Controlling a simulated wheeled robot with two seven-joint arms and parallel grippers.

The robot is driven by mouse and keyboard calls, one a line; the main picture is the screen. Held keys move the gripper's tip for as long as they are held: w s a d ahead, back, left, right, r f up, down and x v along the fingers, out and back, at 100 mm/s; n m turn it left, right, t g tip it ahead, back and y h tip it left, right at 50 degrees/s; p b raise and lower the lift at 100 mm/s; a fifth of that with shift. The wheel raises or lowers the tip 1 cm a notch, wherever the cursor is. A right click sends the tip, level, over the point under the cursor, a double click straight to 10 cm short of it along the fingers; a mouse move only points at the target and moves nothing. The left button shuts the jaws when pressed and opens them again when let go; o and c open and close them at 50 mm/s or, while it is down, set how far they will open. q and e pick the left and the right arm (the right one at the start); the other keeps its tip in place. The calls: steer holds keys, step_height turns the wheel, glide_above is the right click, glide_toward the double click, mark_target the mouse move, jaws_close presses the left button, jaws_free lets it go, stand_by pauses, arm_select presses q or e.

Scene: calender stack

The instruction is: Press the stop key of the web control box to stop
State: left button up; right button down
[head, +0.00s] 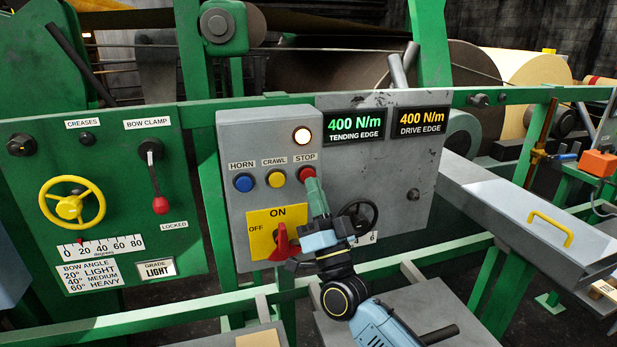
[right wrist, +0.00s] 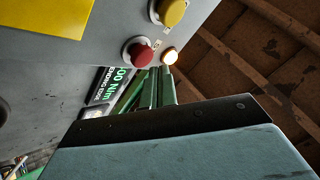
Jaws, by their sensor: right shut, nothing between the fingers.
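The grey web control box (head: 232,150) carries a blue HORN key (head: 244,182), a yellow CRAWL key (head: 275,179) and a red STOP key (head: 306,173). A lit lamp (head: 302,136) sits above STOP. My right gripper (head: 312,184) is shut and empty, its green fingers pointing up just below the STOP key and overlapping its lower edge. My left gripper is not in view.
A yellow ON/OFF plate (head: 262,222) with a red rotary switch (head: 284,243) lies below the keys. A black handwheel (head: 358,216) is right of my fingers. Two displays (head: 354,127) read 400 N/m. Green rails (head: 150,321) run below the box.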

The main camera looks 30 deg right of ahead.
steer(key=shift+w, duration=0.2)
steer(key=shift+w+d, duration=0.1)
steer(key=shift+w, duration=0.15)
steer(key=shift+w+d+b, duration=0.1)
steer(key=shift+w+b, duration=0.2)
steer(key=shift+w, duration=0.2)
stand_by(0.8)
steer(key=shift+s, duration=0.15)
steer(key=shift+s+a+p, duration=0.2)
steer(key=shift+s+p, duration=0.35)
steer(key=shift+s, duration=0.25)
steer(key=s+p, duration=0.1)
steer(key=s, duration=0.1)
steer(key=s+a+p, duration=0.1)
steer(key=s, duration=0.2)
steer(key=shift+a, duration=0.1)
